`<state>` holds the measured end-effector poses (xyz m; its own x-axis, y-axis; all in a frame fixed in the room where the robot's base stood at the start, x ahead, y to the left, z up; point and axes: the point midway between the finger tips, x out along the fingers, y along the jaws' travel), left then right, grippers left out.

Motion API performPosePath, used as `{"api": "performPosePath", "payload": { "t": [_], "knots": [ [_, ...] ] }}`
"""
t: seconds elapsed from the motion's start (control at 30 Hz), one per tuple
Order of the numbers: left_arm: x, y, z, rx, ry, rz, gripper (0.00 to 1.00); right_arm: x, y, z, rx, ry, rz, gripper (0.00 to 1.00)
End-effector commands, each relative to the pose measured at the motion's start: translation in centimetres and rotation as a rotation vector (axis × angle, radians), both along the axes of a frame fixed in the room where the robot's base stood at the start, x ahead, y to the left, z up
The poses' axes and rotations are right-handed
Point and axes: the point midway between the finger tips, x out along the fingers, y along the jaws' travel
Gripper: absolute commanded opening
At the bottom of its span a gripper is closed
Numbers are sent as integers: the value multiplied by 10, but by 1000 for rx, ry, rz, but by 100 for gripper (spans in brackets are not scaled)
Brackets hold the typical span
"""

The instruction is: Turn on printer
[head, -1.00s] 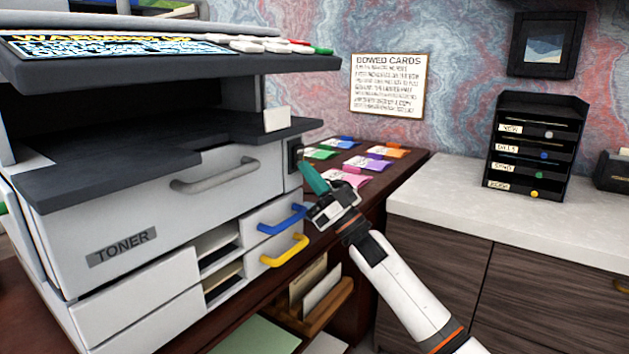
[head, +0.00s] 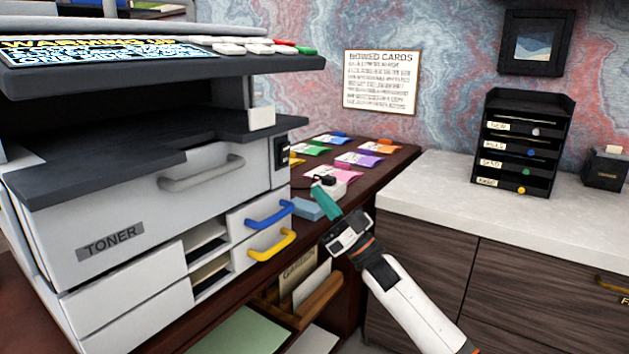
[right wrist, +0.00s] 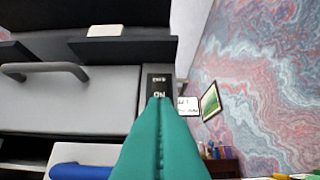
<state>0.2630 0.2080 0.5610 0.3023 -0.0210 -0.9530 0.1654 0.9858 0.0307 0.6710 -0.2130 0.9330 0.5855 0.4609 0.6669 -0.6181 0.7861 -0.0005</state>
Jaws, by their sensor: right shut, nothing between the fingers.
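The grey-white printer (head: 215,200) fills the left of the head view. Its top display (head: 90,48) is lit and reads "WARMING UP". A black power switch (head: 282,152) sits on the printer's right front edge. In the right wrist view, the switch plate (right wrist: 159,84) shows the word "ON", with its lower part hidden by my fingers. My right gripper (head: 321,193) has teal fingers that are shut and empty. In the head view its tips are apart from the switch, to the right and below it. My left gripper is in neither view.
A toner drawer handle (head: 200,175), a blue handle (head: 270,216) and a yellow handle (head: 272,246) stick out from the printer's front. Coloured cards (head: 360,159) lie on the dark desk behind my gripper. A pale counter (head: 450,215) holds a black drawer rack (head: 525,143).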

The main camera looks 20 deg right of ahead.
Motion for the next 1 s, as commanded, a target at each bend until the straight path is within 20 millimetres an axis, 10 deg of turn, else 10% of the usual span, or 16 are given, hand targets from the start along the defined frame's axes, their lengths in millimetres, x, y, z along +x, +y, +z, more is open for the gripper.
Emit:
{"api": "performPosePath", "payload": {
  "t": [0.3, 1.0],
  "knots": [
    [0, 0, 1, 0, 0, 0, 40, -23, -19, -37, 0, 0, -1, 0],
    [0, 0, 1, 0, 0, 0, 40, -26, -16, -52, -3, 36, -20, 0]
  ]
}}
